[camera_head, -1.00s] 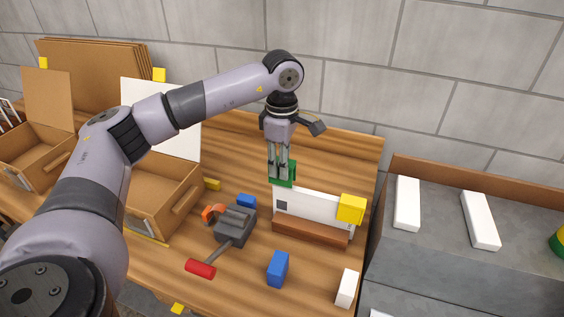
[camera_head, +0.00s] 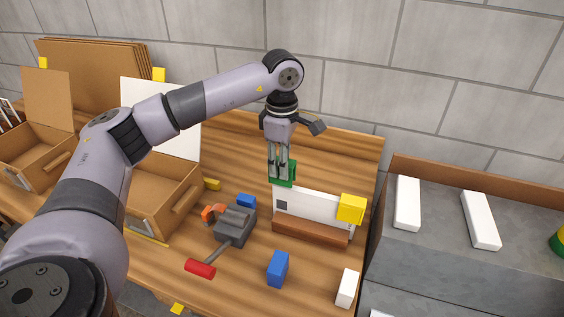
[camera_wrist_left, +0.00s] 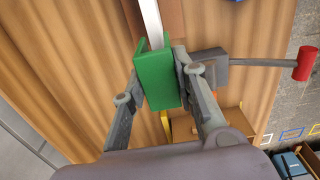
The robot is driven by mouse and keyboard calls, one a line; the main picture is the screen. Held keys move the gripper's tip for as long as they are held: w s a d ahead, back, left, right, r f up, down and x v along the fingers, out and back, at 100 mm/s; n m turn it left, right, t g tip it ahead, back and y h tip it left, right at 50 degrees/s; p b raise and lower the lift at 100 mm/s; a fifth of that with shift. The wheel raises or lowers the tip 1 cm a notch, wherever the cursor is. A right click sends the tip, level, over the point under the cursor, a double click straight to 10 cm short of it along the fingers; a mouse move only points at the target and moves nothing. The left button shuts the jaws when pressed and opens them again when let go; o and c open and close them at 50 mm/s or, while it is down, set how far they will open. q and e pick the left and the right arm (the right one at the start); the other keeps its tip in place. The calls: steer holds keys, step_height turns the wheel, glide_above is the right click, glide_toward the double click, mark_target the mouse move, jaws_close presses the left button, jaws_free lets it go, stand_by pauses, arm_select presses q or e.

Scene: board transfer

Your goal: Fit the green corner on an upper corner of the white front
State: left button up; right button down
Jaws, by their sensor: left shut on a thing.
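The white front (camera_head: 312,206) stands upright in a brown wooden holder (camera_head: 308,232) on the table. A yellow corner (camera_head: 351,208) sits on its upper right corner. My left gripper (camera_head: 281,174) points down, shut on the green corner (camera_head: 291,181) at the front's upper left corner. In the left wrist view, the green corner (camera_wrist_left: 157,80) is between the fingers of my left gripper (camera_wrist_left: 156,92), and the thin edge of the white front (camera_wrist_left: 151,22) meets it. I cannot tell whether it is fully seated. My right gripper is not in view.
A grey vise-like tool (camera_head: 234,226) with a red handle end (camera_head: 200,268) lies left of the holder. A blue block (camera_head: 278,268) and a white block (camera_head: 346,288) stand in front. Open cardboard boxes (camera_head: 165,205) are at left, a grey surface (camera_head: 440,225) at right.

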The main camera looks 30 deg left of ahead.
mark_target(282, 183)
arm_select(q)
steer(key=shift+f+b, duration=2.45)
steer(key=shift+f, duration=0.85)
steer(key=o, duration=1)
step_height(282, 183, up, 12)
steer(key=shift+r, duration=0.15)
